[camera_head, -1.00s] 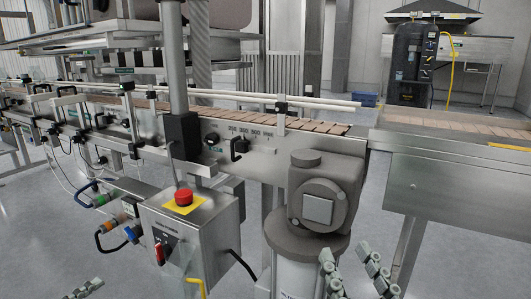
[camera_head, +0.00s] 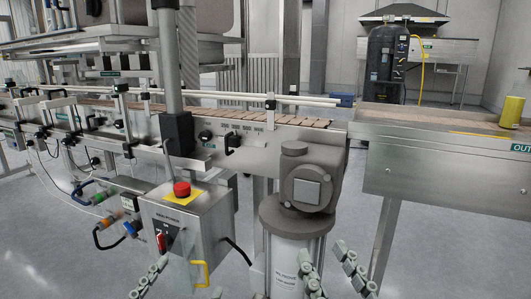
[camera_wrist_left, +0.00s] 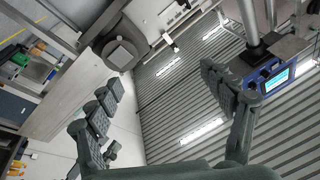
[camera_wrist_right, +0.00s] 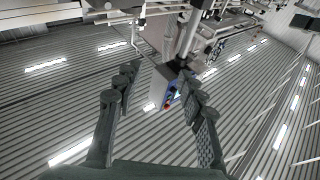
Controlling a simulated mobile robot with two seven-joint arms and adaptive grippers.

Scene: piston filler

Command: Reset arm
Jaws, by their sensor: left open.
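My left gripper (camera_head: 188,277) shows at the bottom of the head view, in front of the control box, partly cut off by the lower edge. In the left wrist view its two dark segmented fingers (camera_wrist_left: 158,85) stand wide apart with nothing between them. My right gripper (camera_head: 325,262) is at the bottom of the head view, right of the white motor column. In the right wrist view its fingers (camera_wrist_right: 157,86) are apart and empty. Neither gripper visibly touches anything.
A control box (camera_head: 203,222) with a red emergency button (camera_head: 182,189) stands ahead. Floor at lower right is clear.

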